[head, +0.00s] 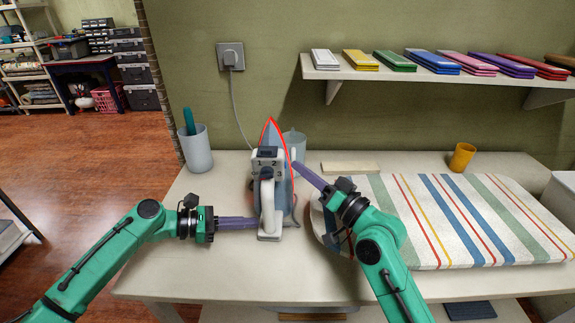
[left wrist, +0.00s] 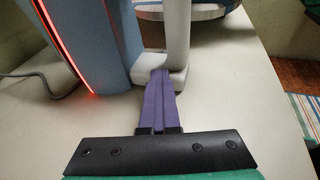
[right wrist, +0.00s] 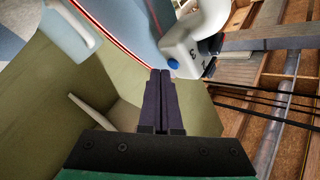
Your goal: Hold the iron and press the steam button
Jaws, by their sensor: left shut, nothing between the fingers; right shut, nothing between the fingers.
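The iron (head: 268,190) stands upright on its heel on the table, its red-edged soleplate towards the wall. Its white handle faces me, and the digits 1, 2 and 3 show on its upper part. My left gripper (head: 257,222) is shut and empty, its fingertips low beside the handle (left wrist: 178,35); I cannot tell whether they touch it. My right gripper (head: 297,165) is shut and empty at the iron's upper right side. In the right wrist view a blue button (right wrist: 173,64) on the white housing (right wrist: 195,45) lies just past its fingertips (right wrist: 160,72). Contact there is unclear.
A striped ironing board (head: 450,215) covers the table's right side. A grey cup (head: 197,150) stands at the left, a translucent jug (head: 294,145) behind the iron, and a yellow cup (head: 462,157) at the back right. A cord runs to the wall socket (head: 230,57).

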